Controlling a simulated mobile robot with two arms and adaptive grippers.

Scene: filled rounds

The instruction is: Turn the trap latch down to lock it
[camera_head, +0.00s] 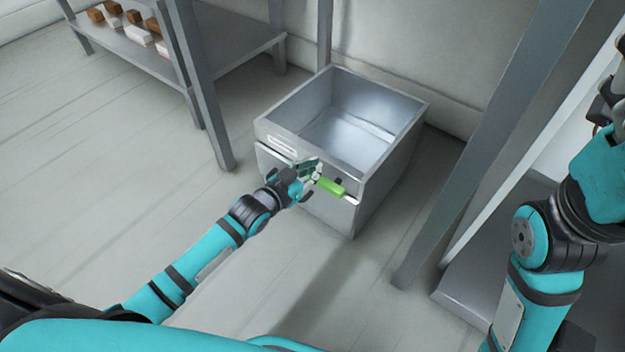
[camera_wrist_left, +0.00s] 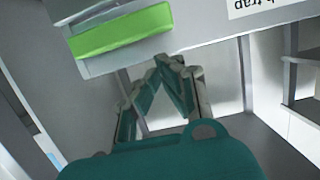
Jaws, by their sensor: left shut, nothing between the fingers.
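The trap latch (camera_head: 330,186) is a bright green handle on the front of a grey metal box (camera_head: 392,150). It lies roughly sideways along the front, not hanging down. The green handle (camera_wrist_left: 122,32) also shows at the upper left of the left wrist view. My left gripper (camera_head: 314,172) is at the box front, right beside the left end of the handle. In the left wrist view its fingertips (camera_wrist_left: 168,64) are together and empty, close to the handle; I cannot tell whether they touch it. My right gripper (camera_head: 603,100) is at the right edge, partly cut off.
A pale label (camera_head: 282,145) is on the box front; in the left wrist view it is upside down and partly cut off. The box is open on top. A shelf (camera_head: 240,40) with brown and white blocks stands at the back left. Grey posts flank the box. The floor in front is clear.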

